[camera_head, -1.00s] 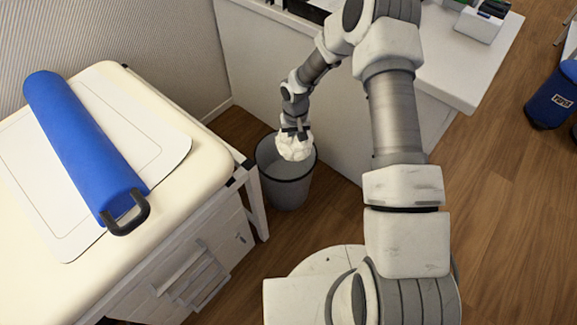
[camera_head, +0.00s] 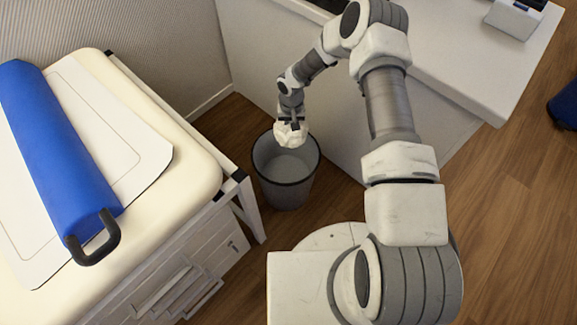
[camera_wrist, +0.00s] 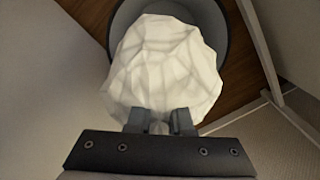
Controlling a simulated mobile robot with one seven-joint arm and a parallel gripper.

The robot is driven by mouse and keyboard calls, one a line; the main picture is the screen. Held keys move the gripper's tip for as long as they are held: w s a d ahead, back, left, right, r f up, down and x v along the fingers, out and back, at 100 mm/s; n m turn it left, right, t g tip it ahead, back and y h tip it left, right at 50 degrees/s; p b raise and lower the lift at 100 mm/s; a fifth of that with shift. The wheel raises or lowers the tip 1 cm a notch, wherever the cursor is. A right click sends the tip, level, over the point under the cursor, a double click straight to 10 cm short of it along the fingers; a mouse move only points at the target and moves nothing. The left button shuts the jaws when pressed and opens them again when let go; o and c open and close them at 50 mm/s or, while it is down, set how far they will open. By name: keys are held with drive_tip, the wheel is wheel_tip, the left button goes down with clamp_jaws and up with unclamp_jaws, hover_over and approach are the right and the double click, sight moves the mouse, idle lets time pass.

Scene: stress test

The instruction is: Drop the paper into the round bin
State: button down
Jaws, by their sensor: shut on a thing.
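A crumpled ball of white paper (camera_head: 290,134) is held by my gripper (camera_head: 290,120), which is shut on it. In the wrist view the paper (camera_wrist: 165,65) fills the middle, in front of the fingers (camera_wrist: 160,121). The round grey bin (camera_head: 287,190) stands on the floor below, open at the top. In the head view the paper overlaps the far part of the bin's rim. In the wrist view the bin (camera_wrist: 235,40) shows behind the paper, and much of its opening is hidden by it. The exact height above the rim is hard to tell.
A cream padded table (camera_head: 190,165) with a blue roll (camera_head: 60,155) stands left of the bin. A white desk (camera_head: 480,75) stands behind and to the right. A blue container (camera_head: 566,108) is at the right edge. Wooden floor (camera_head: 500,230) is clear at the right.

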drive_tip(key=shift+w+f, duration=0.2)
drive_tip(key=shift+f, duration=0.25)
wheel_tip(320, 180, down, 5)
drive_tip(key=b, duration=0.3)
drive_tip(key=shift+f, duration=0.15)
drive_tip(key=c, duration=0.8)
unclamp_jaws()
drive_tip(key=shift+o, duration=0.2)
wheel_tip(320, 180, up, 17)
drive_tip(key=p, duration=0.5)
drive_tip(key=shift+r, duration=0.2)
